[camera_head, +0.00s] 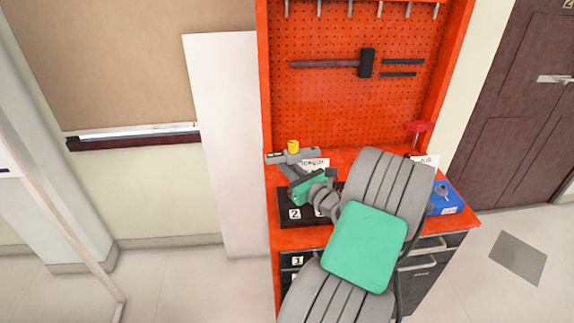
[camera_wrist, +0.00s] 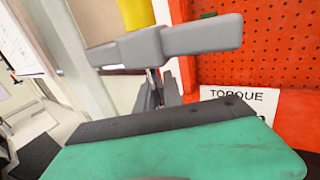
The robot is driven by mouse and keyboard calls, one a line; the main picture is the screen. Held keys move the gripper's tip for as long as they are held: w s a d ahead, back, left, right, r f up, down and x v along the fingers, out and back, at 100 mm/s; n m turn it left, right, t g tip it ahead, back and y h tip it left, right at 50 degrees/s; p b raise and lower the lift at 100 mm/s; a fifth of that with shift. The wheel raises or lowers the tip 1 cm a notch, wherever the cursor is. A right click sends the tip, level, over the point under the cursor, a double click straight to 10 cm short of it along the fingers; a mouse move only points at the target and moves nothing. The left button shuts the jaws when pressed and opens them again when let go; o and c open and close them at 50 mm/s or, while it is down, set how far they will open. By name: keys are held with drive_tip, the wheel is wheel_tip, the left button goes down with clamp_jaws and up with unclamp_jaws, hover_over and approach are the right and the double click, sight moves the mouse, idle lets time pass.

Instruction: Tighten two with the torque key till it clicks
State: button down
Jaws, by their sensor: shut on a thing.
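The torque key shows as a grey crossbar with a yellow top (camera_head: 293,147) at the left rear of the bench. In the wrist view its grey bar (camera_wrist: 190,39) and yellow part fill the top. My gripper (camera_head: 287,168) is shut on the key, above the bench. The dark fingers (camera_wrist: 156,92) show just below the bar, and the contact is partly hidden. A black block (camera_head: 288,221) with a label "2" lies on the bench below and in front of my gripper. My arm covers its right side, and I cannot make out the fastener at two.
The orange bench (camera_head: 275,238) has a pegboard (camera_head: 320,100) behind it with a hammer (camera_head: 366,63). A "TORQUE" card (camera_wrist: 245,100) stands close behind my gripper. A blue tray (camera_head: 450,206) sits at the right end. The floor left of the bench is clear.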

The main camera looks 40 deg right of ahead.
drive_tip(key=shift+s+d+r+m+g+h+p, duration=0.15)
drive_tip(key=shift+m+g+h+p, duration=0.3)
drive_tip(key=shift+m+h+p, duration=0.75)
drive_tip(key=shift+w+d+f+m+g+h+p, duration=0.1)
drive_tip(key=shift+d+m+g+h+p, duration=0.3)
drive_tip(key=shift+h+p, duration=0.85)
drive_tip(key=shift+s+d+r+m+g+h+p, duration=0.1)
drive_tip(key=shift+m+g+h+p, duration=0.45)
drive_tip(key=shift+m+h+p, duration=0.75)
drive_tip(key=shift+s+d+m+g+h+p, duration=0.15)
drive_tip(key=shift+m+g+h+p, duration=0.85)
drive_tip(key=shift+p, duration=0.85)
drive_tip(key=shift+s+d+m+g+h+p, duration=0.15)
drive_tip(key=shift+m+g+h+p, duration=0.4)
drive_tip(key=shift+h+p, duration=1.05)
drive_tip(key=shift+w+r+n+t+y+b, duration=0.15)
drive_tip(key=shift+n+t+y+b, duration=0.15)
drive_tip(key=shift+y+b, duration=0.4)
drive_tip(key=shift+a+f+n+b, duration=0.1)
drive_tip(key=shift+f+n+b, duration=0.15)
drive_tip(key=shift+b, duration=0.25)
